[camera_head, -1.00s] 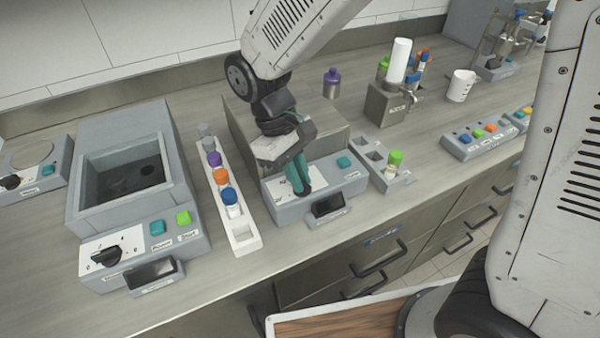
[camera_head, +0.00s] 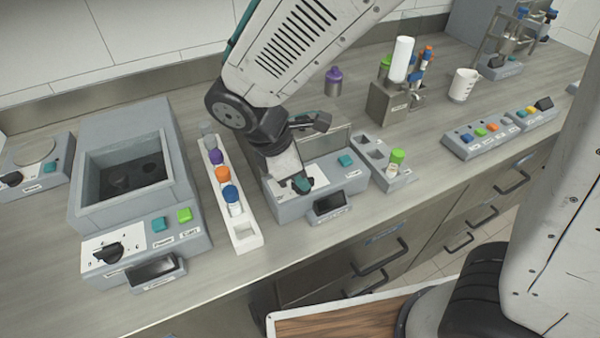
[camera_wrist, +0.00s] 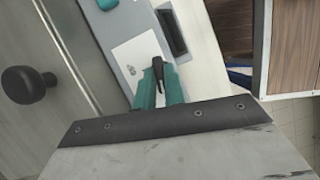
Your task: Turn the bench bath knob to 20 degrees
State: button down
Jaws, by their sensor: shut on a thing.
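The middle device (camera_head: 333,187), which I take for the bench bath, has a white dial plate, a teal button (camera_head: 345,160) and a dark display (camera_head: 330,203) on its front. Its black knob (camera_wrist: 158,68) shows in the wrist view on the white plate (camera_wrist: 132,52). My gripper (camera_wrist: 158,82) is shut on this knob with its teal fingers, one on each side. In the head view my gripper (camera_head: 301,184) is over the dial plate, and the arm hides the knob and much of the device's top. I cannot read the knob's angle or the dial marks.
A basin device (camera_head: 130,190) with its own black knob (camera_head: 107,252) stands at left. A white rack (camera_head: 245,240) of capped vials is close on the gripper's left. A grey rack (camera_head: 397,180) with a green-capped vial is on its right.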

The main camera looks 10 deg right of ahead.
jog(key=shift+n+t, duration=0.4)
jog(key=shift+n, duration=0.7)
jog(key=c, duration=1.5)
grip_release()
jog(key=v, duration=0.8)
jog(key=shift+d, duration=0.15)
